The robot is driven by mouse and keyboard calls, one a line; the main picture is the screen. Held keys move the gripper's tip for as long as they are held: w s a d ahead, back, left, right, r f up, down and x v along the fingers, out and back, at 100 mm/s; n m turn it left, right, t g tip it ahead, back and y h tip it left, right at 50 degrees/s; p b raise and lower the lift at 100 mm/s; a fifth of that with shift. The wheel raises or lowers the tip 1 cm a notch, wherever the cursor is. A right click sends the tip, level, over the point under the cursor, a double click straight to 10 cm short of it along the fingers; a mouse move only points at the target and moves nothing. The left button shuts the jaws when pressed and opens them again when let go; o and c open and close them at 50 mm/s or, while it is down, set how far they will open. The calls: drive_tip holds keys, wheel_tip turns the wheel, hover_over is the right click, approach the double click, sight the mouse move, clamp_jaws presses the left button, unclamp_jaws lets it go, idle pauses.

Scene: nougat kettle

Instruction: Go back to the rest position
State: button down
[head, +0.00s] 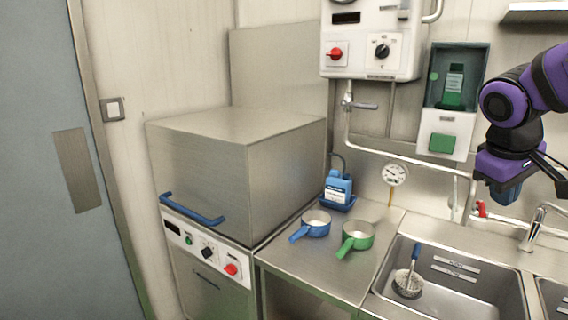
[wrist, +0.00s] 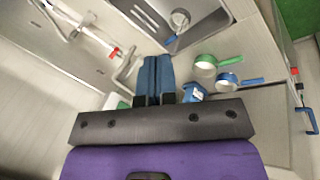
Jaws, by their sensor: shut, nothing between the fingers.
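My gripper (head: 507,193) hangs from my purple arm at the right of the head view, in front of the back wall and above the sink's far edge. Its blue fingers (wrist: 157,76) are together and empty in the wrist view. They point over the counter and touch nothing that I can see.
A blue pan (head: 316,224) and a green pan (head: 358,236) stand on the steel counter, near a blue bottle (head: 338,187). A strainer (head: 408,283) lies in the sink (head: 460,285). A tap (head: 535,228), gauge (head: 396,173) and green-white dispenser (head: 445,133) are near my arm. A hooded machine (head: 235,165) stands left.

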drive_tip(key=s+a+r+m+t+y, duration=0.1)
drive_tip(key=s+a+m+t+y, duration=0.1)
drive_tip(key=s+a, duration=0.7)
drive_tip(key=s+t+y, duration=0.1)
drive_tip(key=s, duration=0.2)
drive_tip(key=shift+s+r+m+y, duration=0.2)
drive_tip(key=shift+r+m+y, duration=0.1)
drive_tip(key=shift+r+y, duration=0.1)
